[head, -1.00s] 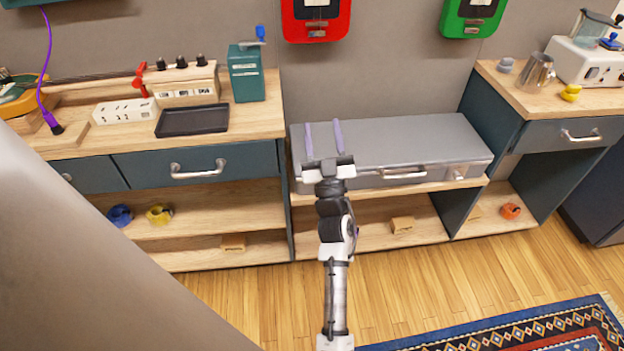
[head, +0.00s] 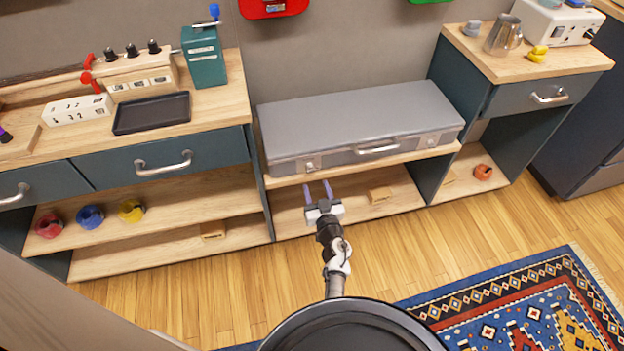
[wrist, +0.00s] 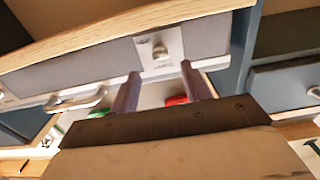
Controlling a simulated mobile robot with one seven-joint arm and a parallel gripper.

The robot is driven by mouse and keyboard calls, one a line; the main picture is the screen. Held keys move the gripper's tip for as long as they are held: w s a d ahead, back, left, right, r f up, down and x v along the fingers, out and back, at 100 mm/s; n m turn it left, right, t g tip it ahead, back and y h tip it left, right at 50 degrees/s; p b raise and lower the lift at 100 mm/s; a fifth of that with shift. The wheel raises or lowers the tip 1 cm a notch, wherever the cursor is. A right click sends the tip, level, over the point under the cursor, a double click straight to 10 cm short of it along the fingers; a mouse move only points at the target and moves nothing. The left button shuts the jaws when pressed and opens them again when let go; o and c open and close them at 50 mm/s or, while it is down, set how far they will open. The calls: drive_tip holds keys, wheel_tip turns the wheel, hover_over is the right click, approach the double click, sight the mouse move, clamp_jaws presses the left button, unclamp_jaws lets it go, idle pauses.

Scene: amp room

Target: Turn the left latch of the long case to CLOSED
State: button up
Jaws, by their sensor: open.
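The long grey case (head: 360,120) lies on the middle wooden shelf, lid down. Its left latch (head: 311,166) is a small pale plate on the front face, left of the handle (head: 378,149). In the wrist view the same latch (wrist: 160,48) shows a metal knob and small markings too small to read, so I cannot tell its setting. My gripper (head: 316,184) is open and empty, just in front of and below the left latch. In the wrist view its two purple fingers (wrist: 160,69) stand either side of the knob's line, apparently short of it.
The right latch (head: 432,141) sits at the case's other end. The shelf edge (head: 350,168) runs just under the case front. A wooden block (head: 380,194) lies on the shelf below. Drawer cabinets flank both sides. The floor in front is open, with a patterned rug (head: 520,300).

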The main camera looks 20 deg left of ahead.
sight(310, 169)
drive_tip(key=shift+b+x, duration=0.7)
drive_tip(key=shift+x, duration=2.05)
drive_tip(key=c, duration=1)
